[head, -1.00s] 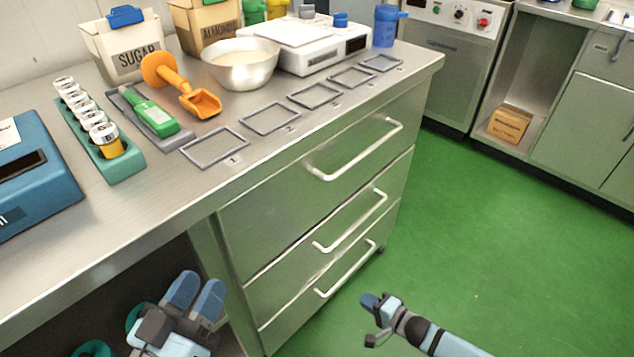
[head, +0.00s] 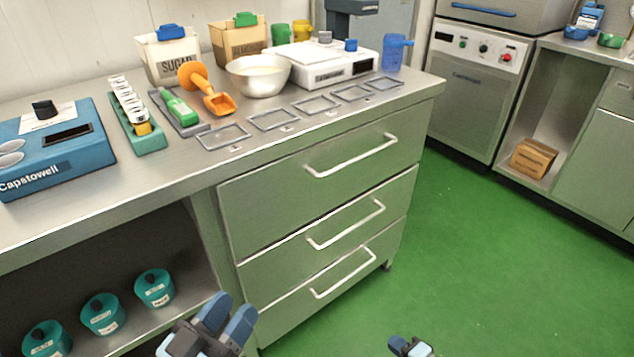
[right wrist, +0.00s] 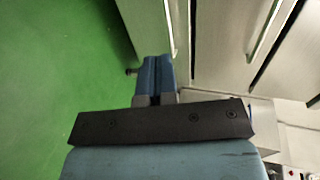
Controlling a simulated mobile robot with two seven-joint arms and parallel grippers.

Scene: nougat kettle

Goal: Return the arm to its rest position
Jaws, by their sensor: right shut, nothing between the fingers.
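My left gripper (head: 230,316) is at the bottom of the head view, in front of the drawer unit. Its two blue fingers stand slightly apart with nothing visible between them. My right gripper (head: 398,345) shows only in part at the bottom edge of the head view, over the green floor. In the right wrist view its blue fingers (right wrist: 159,76) lie side by side, shut and empty, with floor and drawer fronts beyond. Both grippers are apart from the counter objects.
The steel counter (head: 75,222) carries a blue device (head: 85,150), sugar bin (head: 172,62), orange scoop (head: 215,102), metal bowl (head: 258,76) and scale (head: 330,72). Drawers with protruding handles (head: 350,157) are below. Teal jars (head: 103,314) stand on the lower shelf. Green floor (head: 490,270) is clear at right.

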